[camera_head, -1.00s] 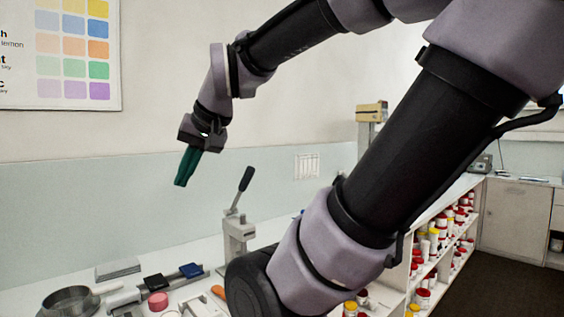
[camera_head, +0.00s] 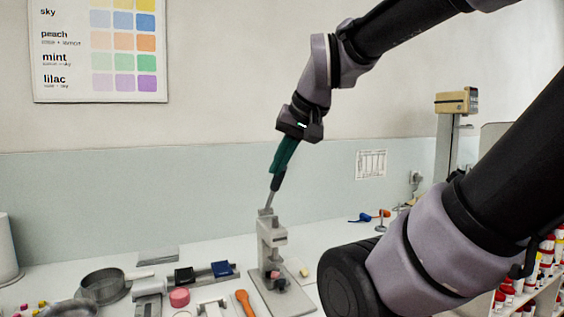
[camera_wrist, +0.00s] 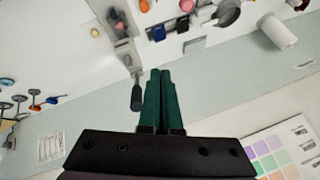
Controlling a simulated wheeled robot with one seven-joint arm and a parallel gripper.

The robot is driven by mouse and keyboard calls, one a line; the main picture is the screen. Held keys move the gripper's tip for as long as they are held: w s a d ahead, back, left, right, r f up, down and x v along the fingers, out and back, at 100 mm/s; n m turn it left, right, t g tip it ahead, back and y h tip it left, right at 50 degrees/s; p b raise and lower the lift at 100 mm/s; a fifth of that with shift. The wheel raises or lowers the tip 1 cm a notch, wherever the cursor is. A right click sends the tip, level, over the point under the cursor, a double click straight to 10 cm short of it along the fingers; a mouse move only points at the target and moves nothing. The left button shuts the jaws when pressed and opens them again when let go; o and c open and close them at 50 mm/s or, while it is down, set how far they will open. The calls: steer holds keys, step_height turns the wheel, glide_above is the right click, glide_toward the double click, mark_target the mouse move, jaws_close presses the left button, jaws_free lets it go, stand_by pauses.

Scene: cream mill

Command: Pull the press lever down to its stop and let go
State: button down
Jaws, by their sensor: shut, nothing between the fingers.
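The grey press (camera_head: 270,245) stands on its base plate on the white bench, with its lever (camera_head: 269,199) raised and tilted up to the right. The lever's black handle (camera_head: 275,184) is partly covered by my gripper (camera_head: 279,170) in the head view. My gripper has green fingers, pressed together with nothing between them. In the wrist view, the black handle (camera_wrist: 136,98) lies just left of the shut fingers (camera_wrist: 160,72). It is beside them, not between them; I cannot tell whether they touch. The press body (camera_wrist: 122,45) shows beyond it.
Left of the press lie an orange-handled tool (camera_head: 244,303), a pink round piece (camera_head: 179,297), dark blue blocks (camera_head: 222,269) and a grey pan (camera_head: 102,286). A scale on a post (camera_head: 457,102) stands at right. A shelf of jars (camera_head: 545,260) is at lower right.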

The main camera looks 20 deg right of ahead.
steer(key=w+d+r+g, duration=0.2)
steer(key=w+d+r, duration=0.1)
steer(key=w, duration=0.4)
steer(key=w+d+r+n+g, duration=0.1)
steer(key=w+d+r+g, duration=0.2)
steer(key=w, duration=0.5)
steer(key=w+d+r+n+g, duration=0.1)
steer(key=w+d+r+g, duration=0.2)
steer(key=w, duration=0.4)
steer(key=shift+w+d+r, duration=0.35)
steer(key=shift+w+d, duration=0.05)
steer(key=shift+d, duration=0.15)
steer(key=s+f, duration=0.1)
steer(key=f, duration=0.3)
steer(key=s+a+f, duration=0.1)
steer(key=f, duration=0.2)
steer(key=s+a+f, duration=0.1)
steer(key=f, duration=0.3)
steer(key=shift+s+f, duration=0.3)
steer(key=shift+f, duration=0.05)
steer(key=shift+s+a+f, duration=0.1)
steer(key=shift+s+f, duration=0.2)
